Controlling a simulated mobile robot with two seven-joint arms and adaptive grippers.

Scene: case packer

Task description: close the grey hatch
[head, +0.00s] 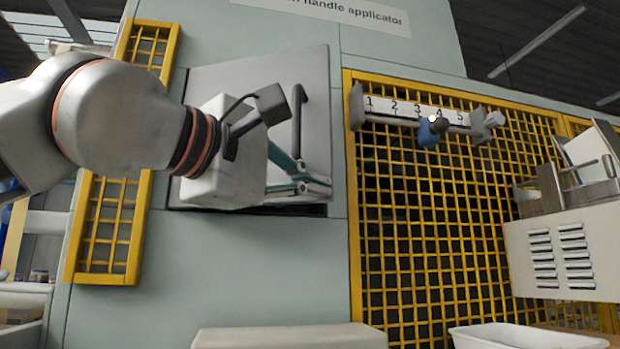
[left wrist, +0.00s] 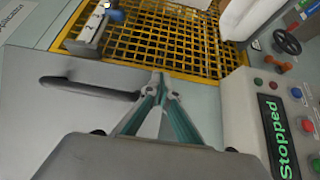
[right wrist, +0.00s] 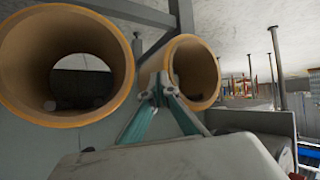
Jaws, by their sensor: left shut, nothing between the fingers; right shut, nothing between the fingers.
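The grey hatch (head: 315,75) is a flat panel in the pale green machine wall, partly hidden behind my left arm and gripper. A dark strip shows along its lower edge; I cannot tell how far it stands open. Its dark upright bar handle (head: 297,118) is near its right side and also shows in the left wrist view (left wrist: 88,89). My left gripper (head: 322,186) is shut and empty by the hatch's lower right, just below the handle; contact is unclear. My right gripper (right wrist: 158,86) is shut and empty, seen only in the right wrist view.
A yellow mesh guard (head: 440,230) with a numbered rail (head: 405,108) and blue slider (head: 428,132) stands right of the hatch. A control panel (left wrist: 262,85) reads "Stopped". Two orange-rimmed tubes (right wrist: 122,75) (right wrist: 212,72) are close to my right gripper.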

